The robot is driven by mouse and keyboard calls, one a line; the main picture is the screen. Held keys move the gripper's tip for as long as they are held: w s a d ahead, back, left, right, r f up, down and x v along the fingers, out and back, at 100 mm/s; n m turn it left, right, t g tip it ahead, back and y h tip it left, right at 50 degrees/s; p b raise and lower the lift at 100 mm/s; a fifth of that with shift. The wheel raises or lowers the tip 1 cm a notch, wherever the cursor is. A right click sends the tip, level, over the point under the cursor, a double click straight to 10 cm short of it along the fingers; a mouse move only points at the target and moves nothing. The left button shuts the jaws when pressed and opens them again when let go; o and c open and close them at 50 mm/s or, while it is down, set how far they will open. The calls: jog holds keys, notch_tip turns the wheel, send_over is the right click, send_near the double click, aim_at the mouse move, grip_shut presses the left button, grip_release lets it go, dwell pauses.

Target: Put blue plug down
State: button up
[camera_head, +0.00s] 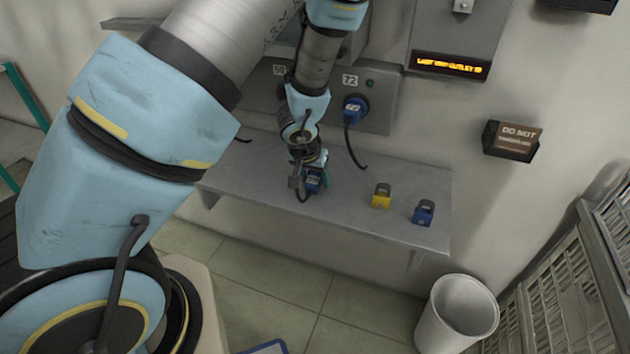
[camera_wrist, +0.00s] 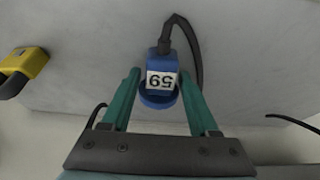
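The blue plug (camera_wrist: 160,62) carries a white label reading 59, which appears upside down in the wrist view. My gripper (camera_wrist: 160,75) has its two teal fingers on either side of the plug, close against it, and appears shut on it. The plug's black cable loops away behind it. In the head view, my gripper (camera_head: 318,170) is low over the grey shelf (camera_head: 250,180), with the blue plug (camera_head: 313,181) at its tip. Whether the plug touches the shelf is unclear.
A yellow padlock (camera_head: 381,198) and a blue padlock (camera_head: 423,213) stand on the shelf to the right. Another blue plug (camera_head: 353,111) sits in outlet 72 on the wall panel, its cable hanging onto the shelf. A white bin (camera_head: 456,316) stands below.

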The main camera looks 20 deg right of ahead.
grip_shut()
dwell(0.5)
